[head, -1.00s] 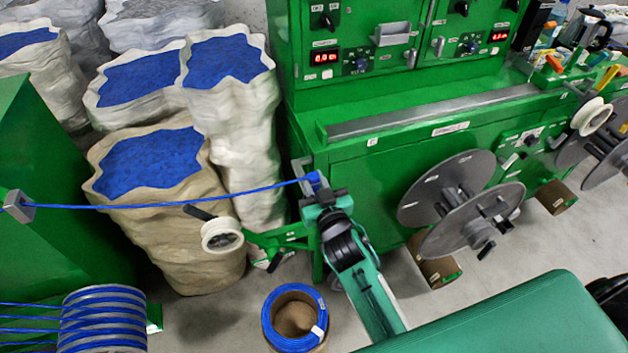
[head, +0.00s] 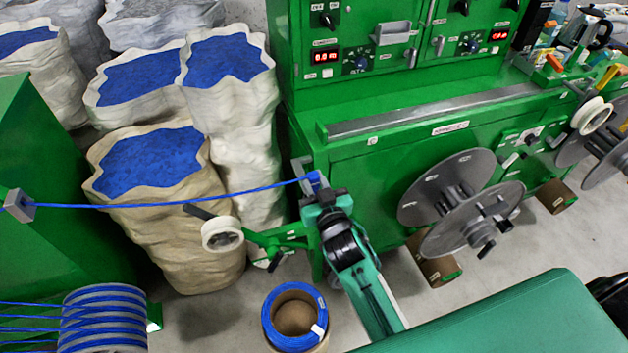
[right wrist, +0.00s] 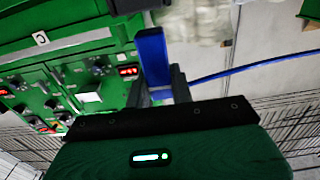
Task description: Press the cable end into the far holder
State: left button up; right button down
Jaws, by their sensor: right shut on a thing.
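The blue cable (head: 165,206) runs taut from a small grey block (head: 18,205) on the green cabinet at left to my right gripper (head: 325,197). The right gripper is shut on the blue cable end (head: 314,181) by the left corner of the big green machine. A grey bracket (head: 298,168) at that corner is right beside the cable end; whether they touch I cannot tell. In the right wrist view the blue end piece (right wrist: 151,56) stands up between the fingers (right wrist: 160,88), and the cable (right wrist: 250,69) leads off to the right. My left gripper is out of view.
The green machine (head: 370,165) fills the back, with grey reels (head: 470,220) on its front. Sacks of blue granules (head: 150,160) stand behind the cable. A white roll (head: 222,235) sits below it. A blue coil (head: 294,318) stands on the floor.

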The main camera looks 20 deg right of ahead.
jog(key=shift+f+b, duration=1.4)
jog(key=shift+f, duration=0.6)
dwell(0.7)
jog(key=c, duration=1.1)
grip_release()
jog(key=shift+c, duration=0.2)
jog(key=shift+s, duration=0.1)
jog(key=s+p, duration=0.1)
jog(key=s, duration=0.7)
jog(key=shift+d, duration=0.15)
jog(key=shift+w, duration=0.1)
